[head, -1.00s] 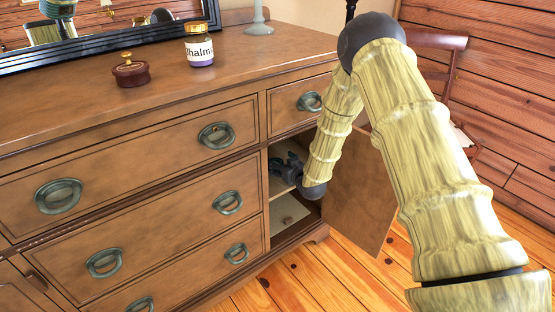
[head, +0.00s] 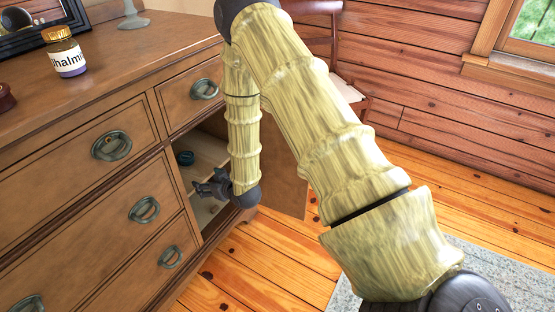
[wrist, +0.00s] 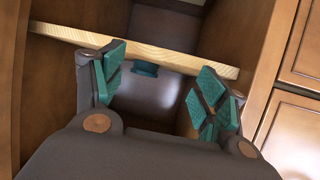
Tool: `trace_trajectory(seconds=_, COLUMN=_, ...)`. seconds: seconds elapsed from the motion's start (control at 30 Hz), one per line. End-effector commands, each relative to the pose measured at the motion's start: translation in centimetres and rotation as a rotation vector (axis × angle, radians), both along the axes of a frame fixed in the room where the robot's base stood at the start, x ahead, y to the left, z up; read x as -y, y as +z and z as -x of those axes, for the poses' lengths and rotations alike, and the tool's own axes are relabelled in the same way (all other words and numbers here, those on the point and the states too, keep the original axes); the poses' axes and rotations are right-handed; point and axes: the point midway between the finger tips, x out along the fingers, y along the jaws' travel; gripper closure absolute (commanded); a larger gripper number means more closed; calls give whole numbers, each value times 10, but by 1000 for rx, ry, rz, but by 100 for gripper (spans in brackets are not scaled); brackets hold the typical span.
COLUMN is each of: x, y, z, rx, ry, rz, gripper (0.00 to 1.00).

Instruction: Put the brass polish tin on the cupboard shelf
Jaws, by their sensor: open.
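A small, low, dark teal round thing, seemingly the brass polish tin (head: 185,158), sits on the cupboard shelf (head: 207,152) inside the open cupboard at the dresser's right end. It also shows in the wrist view (wrist: 146,68), close to the pale front edge of the shelf (wrist: 140,50), between but apart from my fingers. No label on it can be read. My gripper (head: 204,187) is at the cupboard opening, below and in front of the tin. In the wrist view my gripper (wrist: 158,88) has its teal-padded fingers spread wide with nothing between them.
The cupboard door (head: 285,183) stands open right of my forearm. A labelled jar (head: 65,52) and a dark red-brown round box (head: 5,97) stand on the dresser top (head: 125,62). A chair (head: 345,90) stands behind my arm.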

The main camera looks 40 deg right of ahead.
Motion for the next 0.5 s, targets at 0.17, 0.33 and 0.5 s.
trace_trajectory(seconds=0.17, x=-21, y=-89, z=108, rx=-304, ry=-31, rz=1, gripper=27)
trace_trajectory(seconds=0.33, x=-34, y=-146, z=225, rx=-593, ry=-68, rz=13, gripper=27)
trace_trajectory(seconds=0.5, x=-43, y=-175, z=346, rx=-869, ry=-105, rz=37, gripper=27)
